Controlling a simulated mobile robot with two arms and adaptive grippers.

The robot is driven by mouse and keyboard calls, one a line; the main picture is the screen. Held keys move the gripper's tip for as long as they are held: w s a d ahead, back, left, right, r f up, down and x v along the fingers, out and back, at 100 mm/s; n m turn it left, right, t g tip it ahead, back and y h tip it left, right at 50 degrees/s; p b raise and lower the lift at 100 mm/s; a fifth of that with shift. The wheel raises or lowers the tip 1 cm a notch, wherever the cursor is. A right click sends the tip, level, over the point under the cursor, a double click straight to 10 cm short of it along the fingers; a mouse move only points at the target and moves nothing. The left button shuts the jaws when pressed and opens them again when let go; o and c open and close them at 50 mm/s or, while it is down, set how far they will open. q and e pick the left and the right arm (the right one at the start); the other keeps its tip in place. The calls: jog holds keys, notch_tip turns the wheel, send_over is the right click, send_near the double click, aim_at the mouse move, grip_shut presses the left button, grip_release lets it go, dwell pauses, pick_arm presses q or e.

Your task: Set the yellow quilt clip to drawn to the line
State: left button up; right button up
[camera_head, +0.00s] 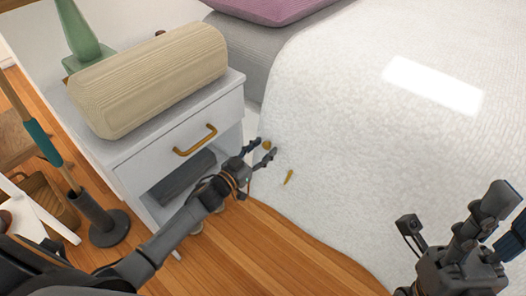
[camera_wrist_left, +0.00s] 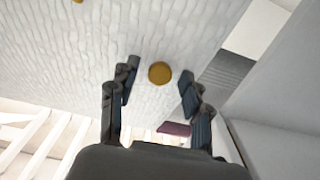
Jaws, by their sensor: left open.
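A round yellow knob-like piece (camera_head: 266,145) is at the hanging side of the white quilt (camera_head: 350,130). A slim yellow piece (camera_head: 288,177) is on the quilt to its right and lower. I cannot tell which one is the quilt clip, and I see no clear line. My left gripper (camera_head: 264,153) is open at the round piece. In the left wrist view, the round piece (camera_wrist_left: 160,73) shows between and beyond the spread fingertips (camera_wrist_left: 158,77), apart from both. My right gripper (camera_head: 508,213) is at the lower right, its fingers apart and empty.
A white nightstand (camera_head: 135,150) with a gold drawer handle (camera_head: 195,140) stands close beside my left arm. A beige ribbed bolster (camera_head: 150,80) and a green vase (camera_head: 80,35) are on it. A dark holder (camera_head: 100,215) stands at the left. Wooden floor is clear in front of the bed.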

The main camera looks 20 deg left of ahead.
aim_at(291, 147)
pick_arm(q)
jog(key=shift+w+d, duration=0.1)
jog(key=shift+w, duration=0.2)
grip_shut()
jog(key=d+p, duration=0.1)
jog(key=s+d, duration=0.1)
jog(key=d, duration=0.1)
jog(key=s+d+p, duration=0.1)
jog(key=d, duration=0.1)
jog(key=shift+d+r+p, duration=0.1)
jog(key=shift+d+p, duration=0.05)
jog(key=shift+p, duration=0.2)
jog(key=shift+s+d, duration=0.1)
jog(key=shift+d, duration=0.1)
grip_release()
